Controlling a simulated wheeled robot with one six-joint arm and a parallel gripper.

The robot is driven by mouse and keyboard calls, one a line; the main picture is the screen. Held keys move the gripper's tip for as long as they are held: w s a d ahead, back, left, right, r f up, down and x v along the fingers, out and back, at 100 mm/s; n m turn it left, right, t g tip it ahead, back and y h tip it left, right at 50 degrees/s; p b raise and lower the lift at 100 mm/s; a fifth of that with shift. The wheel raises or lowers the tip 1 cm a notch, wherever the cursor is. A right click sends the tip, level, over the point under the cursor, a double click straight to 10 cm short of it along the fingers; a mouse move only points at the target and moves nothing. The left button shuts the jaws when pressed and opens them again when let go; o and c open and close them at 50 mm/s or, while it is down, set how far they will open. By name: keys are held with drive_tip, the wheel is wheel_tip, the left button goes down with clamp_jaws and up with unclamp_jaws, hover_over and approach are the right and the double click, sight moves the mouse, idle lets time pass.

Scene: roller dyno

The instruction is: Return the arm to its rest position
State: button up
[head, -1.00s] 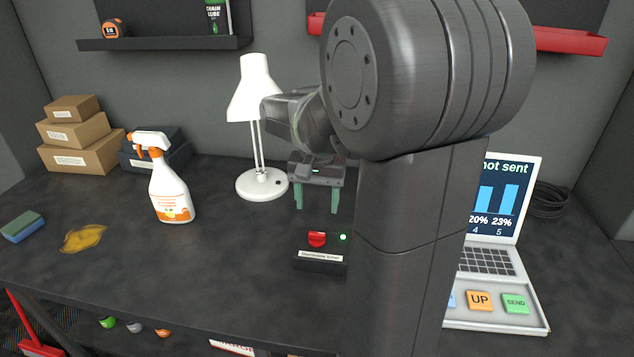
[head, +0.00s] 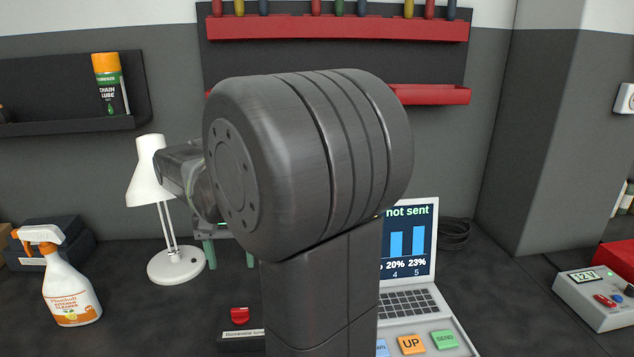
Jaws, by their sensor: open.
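My arm stands large in the middle of the head view, its thick dark joint covering much of the scene. My gripper (head: 231,262) shows only partly behind that joint. Its two green fingers point down and stand apart, with nothing seen between them. They hang above the bench, left of my upright arm link. Most of the gripper body and wrist is hidden.
A white lamp (head: 150,180) stands close left of the gripper, a spray bottle (head: 72,292) farther left. A red-switch box (head: 240,317) sits in front of it. The laptop (head: 408,303) is partly behind my arm. A meter-like unit (head: 596,300) is at right.

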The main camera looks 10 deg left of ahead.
sight(239, 308)
wheel_tip(239, 308, down, 14)
drive_tip(key=shift+r, duration=0.25)
drive_tip(key=shift+r, duration=0.1)
idle(0.4)
